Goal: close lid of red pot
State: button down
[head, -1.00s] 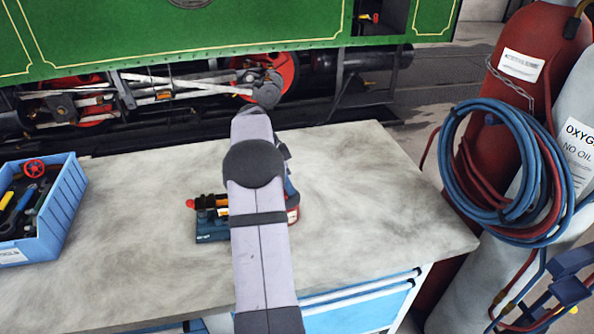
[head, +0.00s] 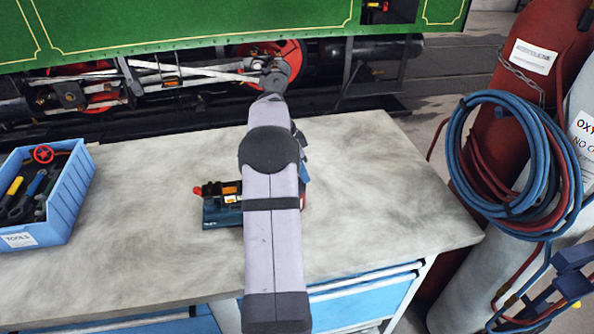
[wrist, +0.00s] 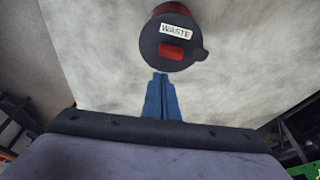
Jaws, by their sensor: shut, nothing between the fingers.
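The red pot (wrist: 174,9) is at the top of the wrist view, with only a strip of its red side showing. Its dark round lid (wrist: 152,50) faces the camera, with a white "WASTE" label and a red block on it. I cannot tell whether the lid sits fully down on the pot. My gripper (wrist: 161,76) has blue fingers, shut and empty, with the tips just below the lid's near edge in the picture; contact is not clear. In the head view my arm hides the pot and most of the gripper.
A pale worktop (head: 370,190) has free room to the right. A dark blue device with red and orange parts (head: 222,212) lies just left of my arm. A blue tool crate (head: 62,215) stands at the left. Gas cylinders with coiled hoses (head: 510,165) stand off the right edge.

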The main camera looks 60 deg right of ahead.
jog(key=d+b+v, duration=0.1)
jog(key=v, duration=0.8)
jog(key=shift+s+r+b, duration=0.2)
jog(key=shift+r+b, duration=0.15)
jog(key=shift+r, duration=0.15)
jog(key=shift+a, duration=0.1)
